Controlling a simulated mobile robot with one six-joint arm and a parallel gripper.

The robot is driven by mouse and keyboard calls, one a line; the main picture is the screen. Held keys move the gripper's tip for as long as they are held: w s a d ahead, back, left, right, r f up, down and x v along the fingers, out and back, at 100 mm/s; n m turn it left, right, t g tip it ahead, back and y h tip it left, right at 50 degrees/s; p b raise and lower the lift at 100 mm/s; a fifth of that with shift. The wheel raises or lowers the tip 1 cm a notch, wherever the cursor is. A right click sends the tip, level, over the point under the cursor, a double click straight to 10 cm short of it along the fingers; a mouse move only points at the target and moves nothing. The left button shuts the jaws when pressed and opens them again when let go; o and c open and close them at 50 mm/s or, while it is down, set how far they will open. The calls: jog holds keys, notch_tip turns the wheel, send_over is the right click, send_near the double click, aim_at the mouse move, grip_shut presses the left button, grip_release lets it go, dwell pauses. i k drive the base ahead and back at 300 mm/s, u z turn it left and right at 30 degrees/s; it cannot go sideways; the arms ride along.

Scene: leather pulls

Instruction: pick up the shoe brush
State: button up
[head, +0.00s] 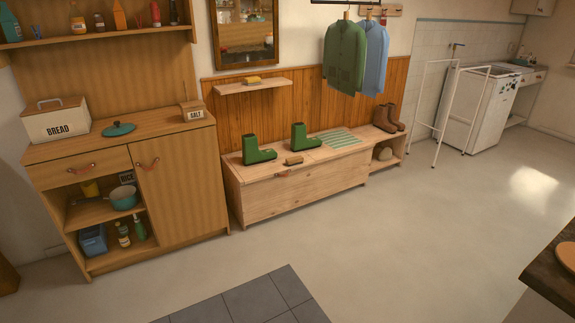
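A small brown brush (293,160), which looks like the shoe brush, lies on top of the low wooden bench (300,195). It is near the bench's front edge, between and in front of two green boots. The left green boot (258,152) and the right green boot (303,138) stand on the bench on either side of it. A second small yellow-and-brown item (253,80) lies on the wall shelf above; I cannot tell exactly what it is. My gripper is not in view.
A striped green cloth (340,138) lies on the bench, right of the boots. Brown boots (388,118) stand at its right end. A wooden cabinet (185,190) stands left. Jackets (345,58) hang above. The floor (400,235) before the bench is clear.

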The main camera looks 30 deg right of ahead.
aim_at(296, 161)
jog(key=z, duration=0.75)
jog(key=i, duration=0.95)
jog(key=z, duration=0.45)
jog(key=i, duration=0.9)
jog(key=u, duration=0.45)
jog(key=i, duration=0.6)
jog(key=u, duration=0.85)
jog(key=i, duration=0.4)
jog(key=u, duration=0.1)
